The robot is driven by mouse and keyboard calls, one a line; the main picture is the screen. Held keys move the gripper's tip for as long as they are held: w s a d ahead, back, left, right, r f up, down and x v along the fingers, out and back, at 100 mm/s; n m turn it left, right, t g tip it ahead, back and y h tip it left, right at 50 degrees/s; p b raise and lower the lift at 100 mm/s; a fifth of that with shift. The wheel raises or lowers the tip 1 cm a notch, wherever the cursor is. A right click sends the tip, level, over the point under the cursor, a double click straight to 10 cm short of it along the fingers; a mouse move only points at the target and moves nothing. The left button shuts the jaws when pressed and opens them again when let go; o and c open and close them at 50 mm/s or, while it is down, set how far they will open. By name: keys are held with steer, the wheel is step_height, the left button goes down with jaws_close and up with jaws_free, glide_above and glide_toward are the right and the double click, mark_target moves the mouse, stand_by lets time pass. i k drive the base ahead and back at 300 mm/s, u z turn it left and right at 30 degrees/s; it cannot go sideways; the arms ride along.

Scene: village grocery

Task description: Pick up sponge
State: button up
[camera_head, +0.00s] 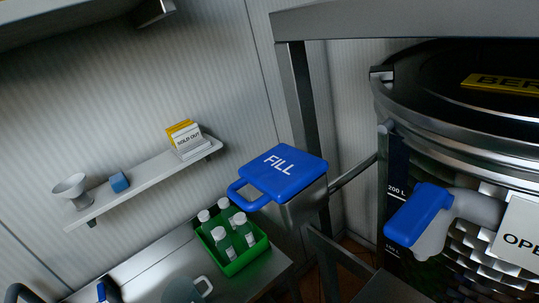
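A small blue block (119,182), which looks like the sponge, sits on a white wall shelf (150,180) at the left. It stands just right of a pale cup-shaped vessel (71,188). Nothing touches the block from above, and its front and top are clear. Its texture is too small to make out. I cannot make out my gripper in this view.
A yellow-and-white "SOLD OUT" box (186,138) stands at the shelf's right end. Below are a metal counter (150,262), a green crate (240,262) of bottles and a glass jug (186,290). A blue "FILL" lever (282,172) and a large steel tank (455,130) fill the right.

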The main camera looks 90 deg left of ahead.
mark_target(119, 183)
steer(key=u, duration=1.3)
steer(key=i, duration=0.1)
steer(key=u, duration=2.65)
steer(key=k, duration=1.3)
steer(key=z, duration=0.45)
steer(key=i, duration=1)
steer(key=z, duration=0.05)
